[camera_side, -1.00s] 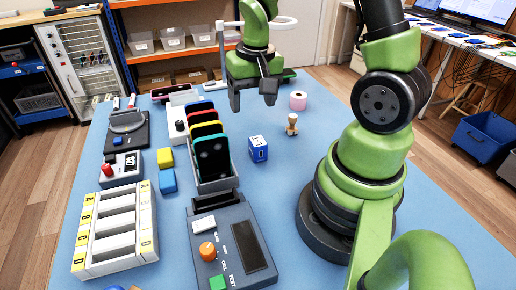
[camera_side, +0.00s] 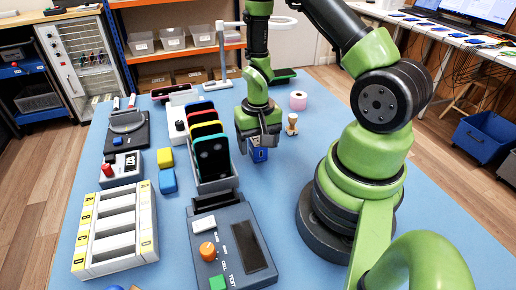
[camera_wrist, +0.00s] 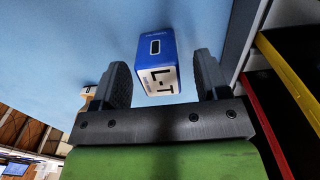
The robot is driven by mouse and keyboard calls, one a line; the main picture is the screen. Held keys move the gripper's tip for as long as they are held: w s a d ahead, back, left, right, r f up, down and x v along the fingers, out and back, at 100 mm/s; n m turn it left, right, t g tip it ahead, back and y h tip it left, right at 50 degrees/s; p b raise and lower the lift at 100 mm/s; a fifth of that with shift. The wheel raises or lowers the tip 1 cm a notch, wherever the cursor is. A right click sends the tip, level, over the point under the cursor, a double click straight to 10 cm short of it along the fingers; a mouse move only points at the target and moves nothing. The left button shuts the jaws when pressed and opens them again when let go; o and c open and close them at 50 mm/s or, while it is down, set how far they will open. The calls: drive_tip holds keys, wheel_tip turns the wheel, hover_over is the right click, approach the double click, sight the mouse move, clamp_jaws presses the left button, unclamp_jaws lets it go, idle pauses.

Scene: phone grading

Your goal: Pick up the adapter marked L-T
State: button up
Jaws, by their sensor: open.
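The adapter marked L-T is a small blue block with a white label face. In the wrist view the adapter (camera_wrist: 156,52) stands between the two finger tips, its "L-T" label facing my gripper (camera_wrist: 164,82). Gaps show on both sides of it, so the jaws are open around it and not closed on it. In the side view my gripper (camera_side: 258,146) is low over the blue table, and the adapter (camera_side: 258,155) shows partly below the fingers. The fingers hide its upper part there.
A rack of coloured phones (camera_side: 215,182) stands close to the left of my gripper. A small wooden peg-like piece (camera_side: 292,122) stands close on the right, with a pink roll (camera_side: 298,100) behind it. A test box (camera_side: 232,245) lies in front. Bare table (camera_side: 275,190) is free at the front right.

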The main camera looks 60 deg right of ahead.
drive_tip(key=shift+f, duration=0.85)
drive_tip(key=shift+c, duration=0.2)
drive_tip(key=c, duration=1)
drive_tip(key=shift+o, duration=0.2)
